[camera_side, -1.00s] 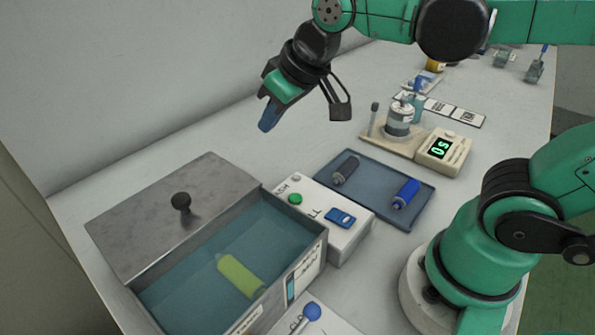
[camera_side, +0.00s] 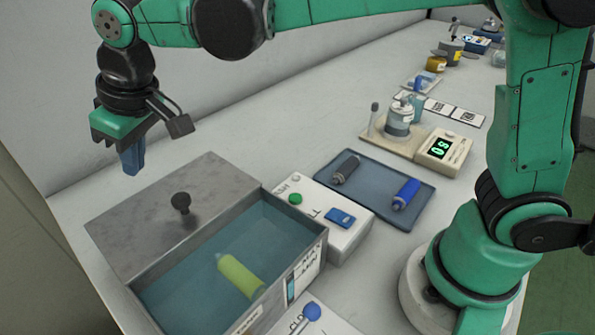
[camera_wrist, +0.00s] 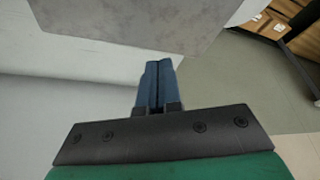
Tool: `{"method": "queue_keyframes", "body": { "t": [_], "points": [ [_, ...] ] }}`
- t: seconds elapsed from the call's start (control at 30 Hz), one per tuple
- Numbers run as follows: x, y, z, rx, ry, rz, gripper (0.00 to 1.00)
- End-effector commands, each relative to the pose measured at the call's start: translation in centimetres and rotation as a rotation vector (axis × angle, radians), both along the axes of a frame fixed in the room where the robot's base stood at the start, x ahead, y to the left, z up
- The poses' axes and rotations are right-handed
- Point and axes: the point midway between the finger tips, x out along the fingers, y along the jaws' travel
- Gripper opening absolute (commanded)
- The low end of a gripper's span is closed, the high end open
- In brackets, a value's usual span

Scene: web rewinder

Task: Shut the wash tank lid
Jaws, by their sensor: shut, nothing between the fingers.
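The wash tank (camera_side: 315,243) stands at the lower left of the side view, with blue liquid and a yellow-green bottle (camera_side: 238,275) lying in it. Its grey lid (camera_side: 135,215) with a black knob (camera_side: 181,201) is slid back toward the wall, so the tank is largely uncovered. In the wrist view part of a flat grey plate, apparently the lid (camera_wrist: 130,22), shows at the top. My gripper (camera_side: 133,163) is shut and empty. It points down above and behind the lid, near the wall, apart from it. Its blue fingers also show in the wrist view (camera_wrist: 157,75).
A control box (camera_side: 345,240) with a green button and a blue switch adjoins the tank's right side. A blue tray (camera_side: 375,187) with two small bottles lies beyond it. A plate with a blue-knobbed lever (camera_side: 311,312) is in front. The wall rises close behind the lid.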

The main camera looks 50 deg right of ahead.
Motion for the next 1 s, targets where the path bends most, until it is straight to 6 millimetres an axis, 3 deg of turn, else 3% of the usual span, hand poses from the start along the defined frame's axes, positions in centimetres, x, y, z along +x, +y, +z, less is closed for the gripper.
{"method": "queue_keyframes", "body": {
  "t": [0.2,0.5,1.0],
  "points": [
    [1.0,0.5,-3.4,0.0,0.0,0.0,0.0],
    [-2.0,-1.0,-3.8,0.001,-0.001,-0.001,0.0],
    [-2.6,-1.3,-3.9,0.0,-0.001,0.0,0.0]
  ]
}}
